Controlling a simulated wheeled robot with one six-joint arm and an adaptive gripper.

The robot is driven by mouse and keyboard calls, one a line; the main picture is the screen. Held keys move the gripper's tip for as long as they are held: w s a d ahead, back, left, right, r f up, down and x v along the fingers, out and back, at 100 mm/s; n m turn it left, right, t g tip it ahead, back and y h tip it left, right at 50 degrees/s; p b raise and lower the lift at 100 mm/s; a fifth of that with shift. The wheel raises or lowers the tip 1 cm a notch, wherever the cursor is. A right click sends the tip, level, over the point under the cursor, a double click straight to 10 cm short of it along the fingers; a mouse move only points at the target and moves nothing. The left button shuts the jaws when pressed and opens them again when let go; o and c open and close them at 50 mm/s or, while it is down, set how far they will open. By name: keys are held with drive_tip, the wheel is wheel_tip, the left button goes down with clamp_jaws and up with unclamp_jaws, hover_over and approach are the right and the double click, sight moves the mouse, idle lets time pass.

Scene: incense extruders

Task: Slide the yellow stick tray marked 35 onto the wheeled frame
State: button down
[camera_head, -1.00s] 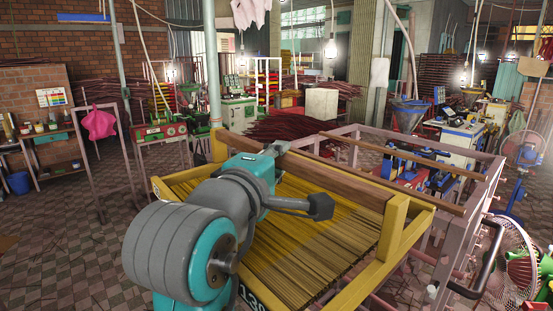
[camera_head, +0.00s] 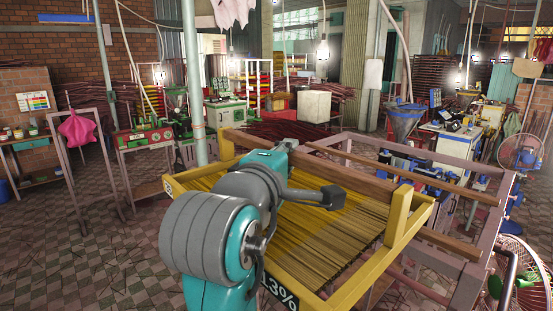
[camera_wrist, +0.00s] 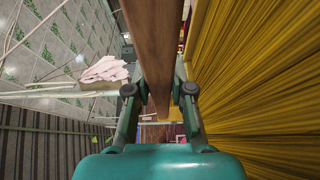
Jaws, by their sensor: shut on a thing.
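The yellow tray (camera_head: 408,237) holds a layer of long yellow-brown sticks and spreads across the middle of the head view. A brown wooden bar (camera_head: 352,180) runs along its far side to a yellow corner post. In the wrist view my gripper (camera_wrist: 159,95) is shut on this brown bar (camera_wrist: 152,45), with the sticks to its right. In the head view my arm hides part of the tray. A small dark-and-white mark shows at the tray's left corner, too small to read. The pinkish metal frame (camera_head: 466,287) stands behind and right of the tray; I cannot tell whether they touch.
A standing fan (camera_head: 520,152) and a large floor fan (camera_head: 513,278) are close on the right. A pink rack (camera_head: 52,165) with a pink cloth stands left. A post (camera_head: 196,110) rises behind the tray. Tiled floor is open at the lower left.

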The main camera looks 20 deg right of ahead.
drive_tip(key=w+d+f, duration=0.1)
drive_tip(key=w+d, duration=0.3)
drive_tip(key=d, duration=0.8)
drive_tip(key=w+d+f, duration=0.1)
drive_tip(key=w+d, duration=0.4)
drive_tip(key=d, duration=0.7)
drive_tip(key=shift+d+f, duration=0.25)
drive_tip(key=shift+d, duration=0.15)
idle(0.4)
drive_tip(key=c, duration=0.6)
unclamp_jaws()
drive_tip(key=shift+f, duration=0.1)
